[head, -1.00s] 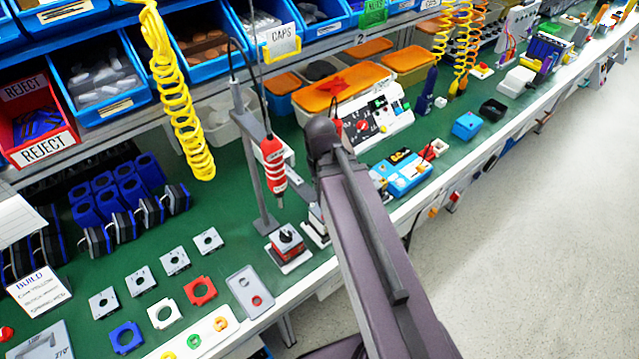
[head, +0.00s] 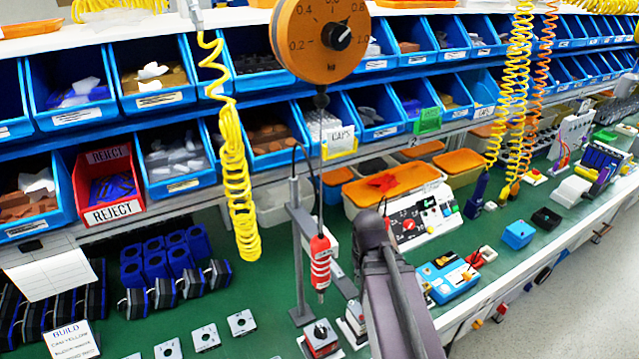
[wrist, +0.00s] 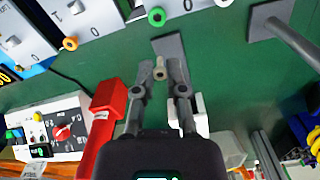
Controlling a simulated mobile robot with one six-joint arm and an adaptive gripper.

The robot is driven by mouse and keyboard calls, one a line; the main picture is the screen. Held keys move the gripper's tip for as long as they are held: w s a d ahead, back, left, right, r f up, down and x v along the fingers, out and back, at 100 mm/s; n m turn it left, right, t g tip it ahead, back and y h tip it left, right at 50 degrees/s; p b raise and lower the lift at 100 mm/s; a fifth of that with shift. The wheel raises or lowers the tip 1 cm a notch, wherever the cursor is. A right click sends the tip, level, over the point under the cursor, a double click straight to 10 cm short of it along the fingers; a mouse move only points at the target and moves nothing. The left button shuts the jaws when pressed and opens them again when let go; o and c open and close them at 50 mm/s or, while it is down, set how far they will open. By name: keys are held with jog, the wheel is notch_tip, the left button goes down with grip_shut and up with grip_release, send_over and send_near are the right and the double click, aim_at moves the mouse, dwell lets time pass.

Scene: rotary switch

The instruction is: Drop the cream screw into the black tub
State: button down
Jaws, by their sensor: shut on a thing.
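The cream screw (wrist: 159,70) is small and stands between the fingertips of my gripper (wrist: 160,76) in the wrist view. My gripper is shut on it and holds it over the green bench. In the head view my own arm hides the gripper and the screw. A small black open tub (head: 547,218) stands on the bench to the right of my arm in the head view, beyond a blue box. I do not make out the tub in the wrist view.
A blue box (head: 518,234) stands beside the tub. A red screwdriver (head: 320,262) hangs by a stand left of my arm. A white control panel (head: 420,222) and a blue device (head: 447,277) sit near my arm. Coiled yellow cables (head: 510,90) hang above the bench.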

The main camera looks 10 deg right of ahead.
jog(key=shift+r, duration=0.15)
dwell(1.9)
jog(key=shift+r, duration=0.1)
dwell(0.4)
notch_tip(320, 180, up, 17)
jog(key=p, duration=1.7)
